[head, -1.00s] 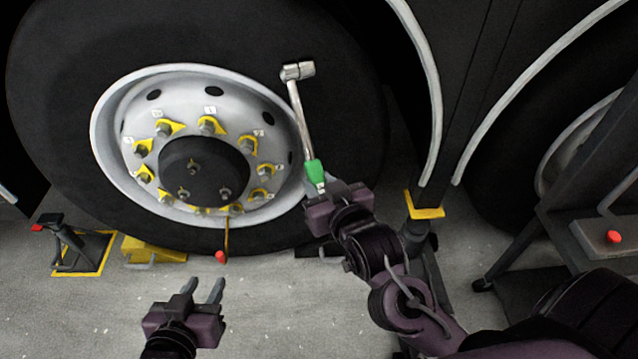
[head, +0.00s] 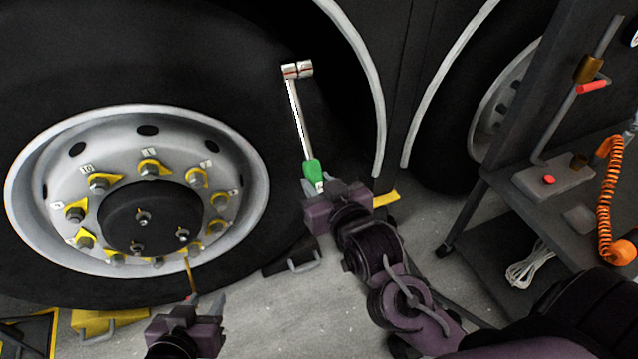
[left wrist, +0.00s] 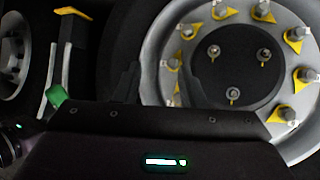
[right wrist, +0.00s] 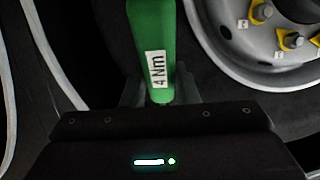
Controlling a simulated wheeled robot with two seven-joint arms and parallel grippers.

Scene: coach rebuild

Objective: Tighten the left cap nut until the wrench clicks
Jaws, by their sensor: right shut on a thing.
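The wheel's black hub cap (head: 125,215) carries three cap nuts: an upper one (head: 142,218), a lower left one (head: 137,247) and a lower right one (head: 183,234). My right gripper (head: 322,188) is shut on the green handle (head: 313,173) of a torque wrench. The wrench (head: 300,115) stands nearly upright, its head in front of the tyre, away from the nuts. The handle's label reads 4 Nm in the right wrist view (right wrist: 158,70). My left gripper (head: 204,300) is open and empty, low in front of the wheel. Its fingers show apart in the left wrist view (left wrist: 157,85).
Wheel nuts with yellow pointers (head: 150,168) ring the hub cap. A dark cart (head: 560,190) with a coiled orange hose (head: 608,200) stands at the right. A yellow chock (head: 105,320) lies by the tyre. Bare floor (head: 270,315) shows between my arms.

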